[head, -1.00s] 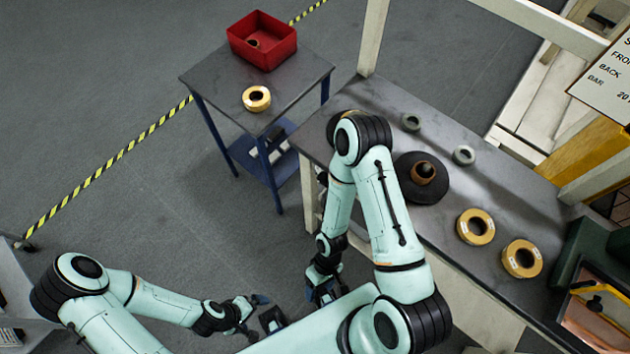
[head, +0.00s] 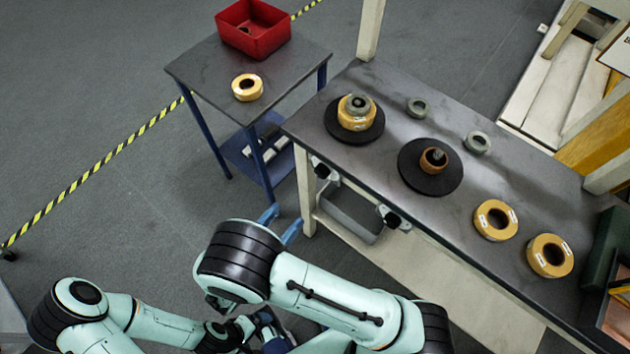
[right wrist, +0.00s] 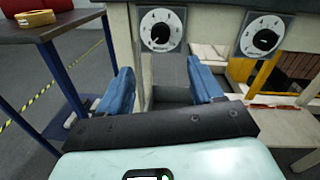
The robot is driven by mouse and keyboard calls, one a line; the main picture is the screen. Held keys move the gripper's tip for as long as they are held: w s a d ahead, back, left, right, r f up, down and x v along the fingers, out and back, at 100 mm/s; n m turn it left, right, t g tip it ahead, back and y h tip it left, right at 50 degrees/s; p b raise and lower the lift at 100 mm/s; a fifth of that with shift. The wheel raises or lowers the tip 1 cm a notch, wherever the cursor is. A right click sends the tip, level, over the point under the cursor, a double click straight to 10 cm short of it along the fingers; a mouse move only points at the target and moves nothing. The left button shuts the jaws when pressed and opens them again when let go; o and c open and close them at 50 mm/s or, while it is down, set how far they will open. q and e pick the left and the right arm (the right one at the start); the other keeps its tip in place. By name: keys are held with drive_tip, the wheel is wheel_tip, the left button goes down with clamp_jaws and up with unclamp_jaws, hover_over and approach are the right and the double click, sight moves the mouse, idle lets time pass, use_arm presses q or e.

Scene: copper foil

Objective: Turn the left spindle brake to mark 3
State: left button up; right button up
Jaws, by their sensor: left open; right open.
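The left spindle brake (right wrist: 161,30) is a round white dial with a black knob on the bench front, upper middle of the right wrist view. It also shows edge-on in the head view (head: 325,172). Its numbers are too small to read. My right gripper (right wrist: 163,88) is open and empty, its blue fingers below and short of this dial; in the head view its fingertips (head: 281,226) are left of the bench leg. A matching right brake dial (right wrist: 264,35) sits to the right. My left gripper (head: 268,328) is open, low in the head view, partly hidden by my right arm.
The bench (head: 385,85) bears a left spindle (head: 358,114) with a gold roll, a right spindle (head: 433,160) with a brown core, grey collars and two gold rolls (head: 495,220). A side table (head: 200,65) with a red bin (head: 253,28) stands left of the bench.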

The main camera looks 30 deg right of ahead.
sight(319, 175)
drive_tip(key=x, duration=1.3)
drive_tip(key=shift+d, duration=0.15)
drive_tip(key=c, duration=1.1)
